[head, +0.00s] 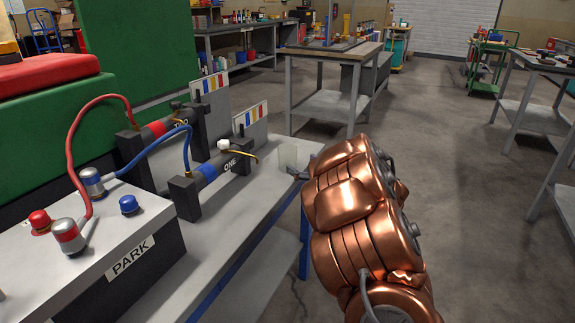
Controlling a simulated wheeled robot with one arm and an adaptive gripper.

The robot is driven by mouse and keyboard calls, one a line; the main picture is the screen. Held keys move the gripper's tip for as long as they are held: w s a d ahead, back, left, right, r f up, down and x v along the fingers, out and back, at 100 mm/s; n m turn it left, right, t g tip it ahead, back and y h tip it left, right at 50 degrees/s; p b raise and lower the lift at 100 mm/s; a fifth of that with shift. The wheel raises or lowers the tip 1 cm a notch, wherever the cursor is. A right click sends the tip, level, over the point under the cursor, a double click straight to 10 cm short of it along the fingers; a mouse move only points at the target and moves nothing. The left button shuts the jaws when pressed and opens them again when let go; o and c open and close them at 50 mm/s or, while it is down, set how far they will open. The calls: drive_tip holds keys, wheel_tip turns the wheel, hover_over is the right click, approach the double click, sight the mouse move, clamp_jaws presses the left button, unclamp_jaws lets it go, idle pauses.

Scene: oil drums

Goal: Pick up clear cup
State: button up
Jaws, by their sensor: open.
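The clear cup (288,154) is small and see-through, standing near the far right edge of the grey bench (250,190) in the head view. My copper-coloured arm comes in from the right and reaches toward it. Only a small dark part of my gripper (298,174) shows, just right of the cup's lower part. The rest of my gripper is hidden behind my arm. It is open; I cannot tell whether it touches the cup.
Left of the cup on the bench stand cylinders marked ONE (215,168) and TWO (165,126), with red and blue cables and upright coloured cards. A PARK box (125,262) is at the front left.

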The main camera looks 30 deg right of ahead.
sight(294, 160)
drive_tip(key=shift+w+a+b, duration=0.2)
drive_tip(key=shift+w+b, duration=0.1)
drive_tip(key=shift+w, duration=0.8)
drive_tip(key=shift+w+a+b, duration=0.25)
drive_tip(key=shift+w+b, duration=0.05)
drive_tip(key=shift+w, duration=0.8)
drive_tip(key=shift+w+a+b, duration=0.2)
drive_tip(key=shift+w+b, duration=0.1)
drive_tip(key=shift+w, duration=0.8)
drive_tip(key=c, duration=1)
